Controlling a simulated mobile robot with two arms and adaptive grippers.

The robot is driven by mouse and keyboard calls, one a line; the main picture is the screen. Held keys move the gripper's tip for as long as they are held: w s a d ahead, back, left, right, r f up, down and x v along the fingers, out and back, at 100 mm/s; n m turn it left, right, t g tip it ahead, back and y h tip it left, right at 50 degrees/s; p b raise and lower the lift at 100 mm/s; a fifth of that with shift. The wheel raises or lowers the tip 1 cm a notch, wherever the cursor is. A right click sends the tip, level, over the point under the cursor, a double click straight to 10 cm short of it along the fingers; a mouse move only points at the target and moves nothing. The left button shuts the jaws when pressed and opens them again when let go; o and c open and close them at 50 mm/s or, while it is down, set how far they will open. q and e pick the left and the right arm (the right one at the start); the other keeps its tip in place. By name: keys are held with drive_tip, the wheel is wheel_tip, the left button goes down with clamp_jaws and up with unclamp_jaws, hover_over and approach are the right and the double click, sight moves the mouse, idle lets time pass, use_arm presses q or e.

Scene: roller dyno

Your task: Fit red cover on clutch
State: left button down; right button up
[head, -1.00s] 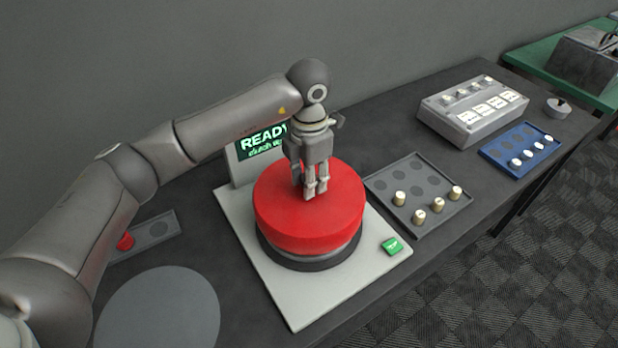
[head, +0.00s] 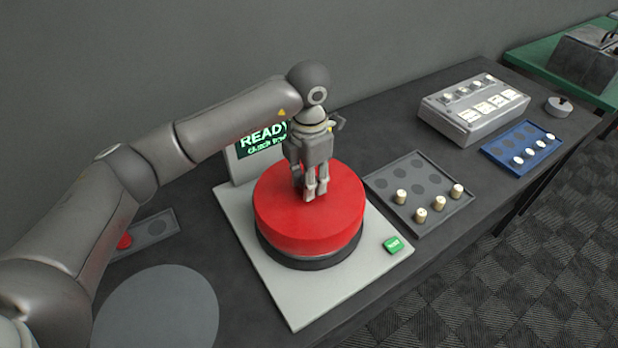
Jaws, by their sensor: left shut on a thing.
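The red cover (head: 310,228) is a wide round cap. It sits over the clutch, of which a dark round base (head: 310,264) shows below the cover's lower edge on the light grey plate (head: 275,290). My left gripper (head: 310,196) points down at the middle of the cover's top and is shut on a part there; the fingers hide what they hold. The rest of the clutch is hidden under the cover. My right gripper is not in view.
A screen (head: 258,143) reading "READY" stands behind the cover. A green button (head: 393,245) is on the plate's right corner. A grey tray (head: 445,211) with pegs, a blue tray (head: 500,152) and a control box (head: 470,130) stand right. A flat grey disc (head: 158,310) lies front left.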

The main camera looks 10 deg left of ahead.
use_arm(q)
drive_tip(key=shift+f+b, duration=1.6)
drive_tip(key=shift+f, duration=0.4)
drive_tip(key=c, duration=1)
unclamp_jaws()
drive_tip(key=shift+o, duration=0.3)
drive_tip(key=o, duration=0.4)
drive_tip(key=shift+c, duration=0.2)
drive_tip(key=shift+r, duration=0.4)
drive_tip(key=shift+r+p, duration=1.65)
drive_tip(key=shift+r, duration=1.45)
